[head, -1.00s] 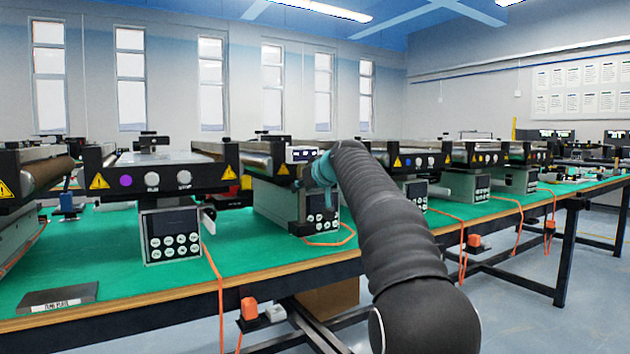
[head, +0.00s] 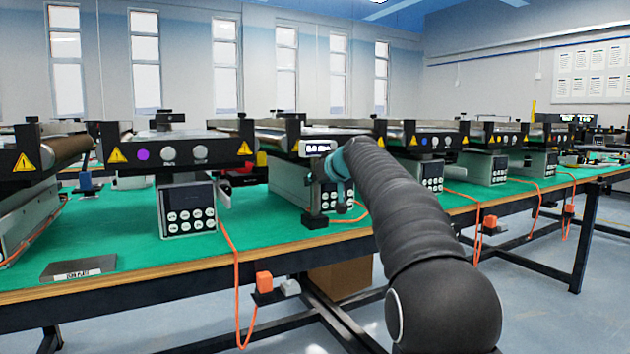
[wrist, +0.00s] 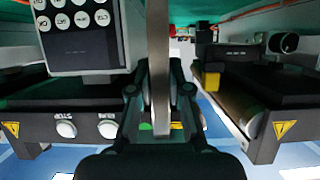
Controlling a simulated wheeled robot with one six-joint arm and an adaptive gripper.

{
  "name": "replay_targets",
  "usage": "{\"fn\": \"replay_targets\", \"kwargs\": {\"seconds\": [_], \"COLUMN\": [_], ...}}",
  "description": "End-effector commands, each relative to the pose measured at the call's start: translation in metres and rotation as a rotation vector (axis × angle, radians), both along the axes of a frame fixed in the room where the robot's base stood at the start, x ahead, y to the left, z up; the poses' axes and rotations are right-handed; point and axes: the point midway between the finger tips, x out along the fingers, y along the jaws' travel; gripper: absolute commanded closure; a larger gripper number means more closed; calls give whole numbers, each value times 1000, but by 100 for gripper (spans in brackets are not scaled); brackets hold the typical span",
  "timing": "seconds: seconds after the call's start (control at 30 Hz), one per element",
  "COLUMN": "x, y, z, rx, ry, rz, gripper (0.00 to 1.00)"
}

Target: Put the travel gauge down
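The travel gauge (head: 314,198) is upright in the head view, with a white display on top, a dark column and a small dark base. Its base shows against the green mat (head: 262,222) near the table's front edge. I cannot tell whether the base touches the mat. My gripper (head: 336,172), teal at the fingers, is at the column just below the display, partly hidden by my arm. In the wrist view, the gauge's column (wrist: 160,75) runs between the fingers of my gripper (wrist: 167,100), which is closed on it.
A conveyor with a keypad box (head: 188,208) stands left of the gauge, and another conveyor's keypad (head: 338,197) is close behind it. An orange cable (head: 228,255) hangs over the front edge. A dark labelled plate (head: 78,268) lies at left. Bare mat lies between.

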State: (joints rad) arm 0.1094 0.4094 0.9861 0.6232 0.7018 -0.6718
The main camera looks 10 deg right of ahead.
Motion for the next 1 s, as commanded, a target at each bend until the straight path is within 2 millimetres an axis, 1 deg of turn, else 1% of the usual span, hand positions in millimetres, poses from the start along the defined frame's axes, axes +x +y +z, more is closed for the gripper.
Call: {"fn": "replay_targets", "kwargs": {"seconds": [0.03,0.1,0.37,0.5,0.57,0.67,0.9,1.0], "x": [0,0,0,-3,-9,-23,-66,-82], "y": [0,0,0,-1,-3,-8,-22,-26], "z": [0,0,0,4,6,12,31,37], "rx": [0,0,0,0,0,1,0,0], "ry": [0,0,0,-1,-2,-3,-2,-2], "rz": [0,0,0,-1,-1,-2,-3,-2], "gripper": [73,57,57,57,57,57,57,57]}}
